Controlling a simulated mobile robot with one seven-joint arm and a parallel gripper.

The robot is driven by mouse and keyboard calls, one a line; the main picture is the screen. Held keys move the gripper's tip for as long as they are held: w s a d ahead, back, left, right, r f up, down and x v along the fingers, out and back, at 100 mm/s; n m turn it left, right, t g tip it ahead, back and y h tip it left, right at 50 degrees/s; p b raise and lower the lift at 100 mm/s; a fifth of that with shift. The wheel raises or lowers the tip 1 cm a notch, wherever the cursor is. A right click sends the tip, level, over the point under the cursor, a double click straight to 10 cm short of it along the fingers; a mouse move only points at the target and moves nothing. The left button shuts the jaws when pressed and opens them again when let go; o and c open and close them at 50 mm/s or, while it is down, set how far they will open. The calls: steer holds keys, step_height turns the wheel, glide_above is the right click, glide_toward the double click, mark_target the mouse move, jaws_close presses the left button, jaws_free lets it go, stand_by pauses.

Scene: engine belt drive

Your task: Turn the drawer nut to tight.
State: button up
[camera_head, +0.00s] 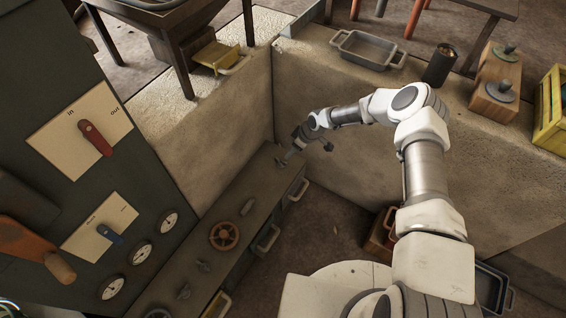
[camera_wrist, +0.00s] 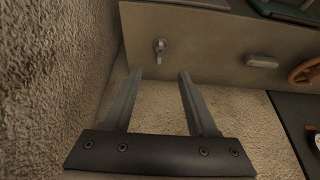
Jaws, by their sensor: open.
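A small grey metal fitting with a short arm (camera_wrist: 160,47), which looks like the drawer nut, stands on the bench top (camera_wrist: 210,50) in the wrist view. My gripper (camera_wrist: 160,73) is open and empty. Its two fingertips point toward this fitting, which appears just beyond and between them, apart from both. In the head view my gripper (camera_head: 288,157) hangs low over the far end of the long bench (camera_head: 190,262), near the wall corner. The fitting is hard to make out there behind my gripper. I cannot tell whether it is tight or loose.
An oval knob (camera_wrist: 262,61) and an orange-brown handwheel (camera_head: 225,236) lie farther along the bench. Drawer handles (camera_head: 268,238) stick out on its right side. A rough wall (camera_wrist: 50,80) is close on the left in the wrist view. A control panel (camera_head: 90,150) stands left.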

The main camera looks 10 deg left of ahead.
mark_target(281, 162)
steer(key=b+x, duration=0.4)
steer(key=x, duration=0.8)
steer(key=shift+f+b, duration=0.1)
steer(key=shift+b, duration=0.25)
steer(key=shift+w+d, duration=0.1)
jaws_close()
